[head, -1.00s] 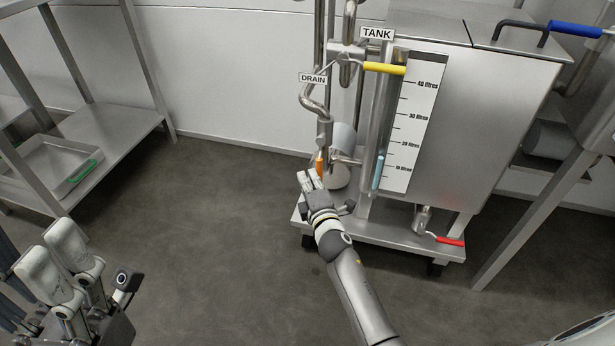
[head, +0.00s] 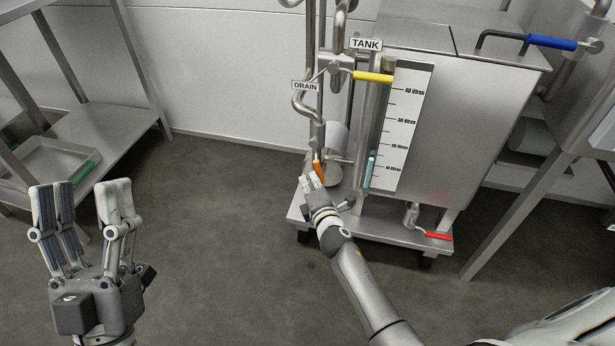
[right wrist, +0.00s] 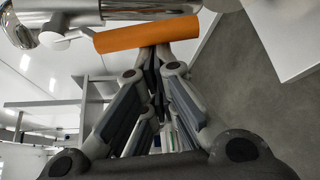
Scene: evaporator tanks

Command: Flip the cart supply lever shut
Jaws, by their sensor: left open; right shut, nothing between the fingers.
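An orange lever handle (head: 319,171) sits low on the pipework at the left side of the tank cart (head: 380,229). My right gripper (head: 311,182) is shut and empty, with its fingertips right at this handle. In the right wrist view the orange handle (right wrist: 147,34) lies across the top, nearly level, attached to a metal pipe. The closed fingertips (right wrist: 157,52) meet its lower edge; I cannot tell whether they press on it. No lever carries a readable cart supply label. My left gripper (head: 84,205) is open and empty, fingers up, far left of the cart.
A yellow lever (head: 373,77) is by the TANK and DRAIN signs, a red lever (head: 438,236) at the cart's lower right, and a blue-handled lever (head: 551,42) at upper right. A steel shelf (head: 108,150) stands left. The floor between is clear.

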